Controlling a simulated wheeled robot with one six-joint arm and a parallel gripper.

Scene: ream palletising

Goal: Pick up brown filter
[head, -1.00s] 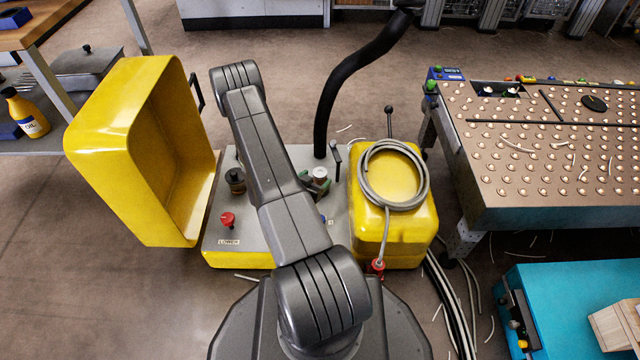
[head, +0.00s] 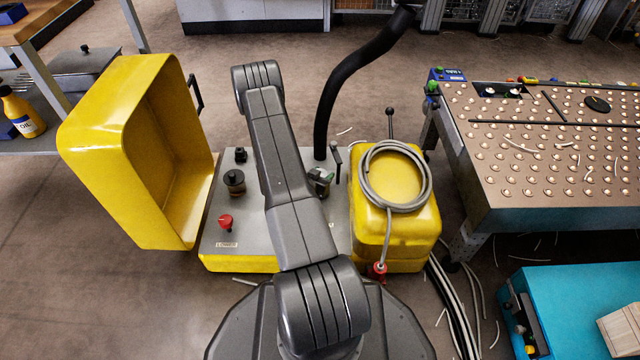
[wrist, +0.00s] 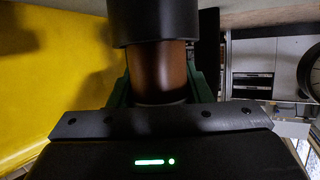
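In the wrist view, a brown cylinder, which looks like the brown filter (wrist: 156,68), stands between the green fingers of my gripper (wrist: 158,92), under a wider black cylindrical part (wrist: 155,22). A pale ring shows at its gripper end. The fingers flank it closely; whether they touch it is too dark to tell.
A yellow hood (head: 125,150) stands open at left. On the machine top are a dark pot (head: 234,182) and a red knob (head: 226,222). A black hose (head: 338,85) rises behind my gripper. A yellow tank (head: 392,235) with coiled grey hose (head: 368,190) stands at right.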

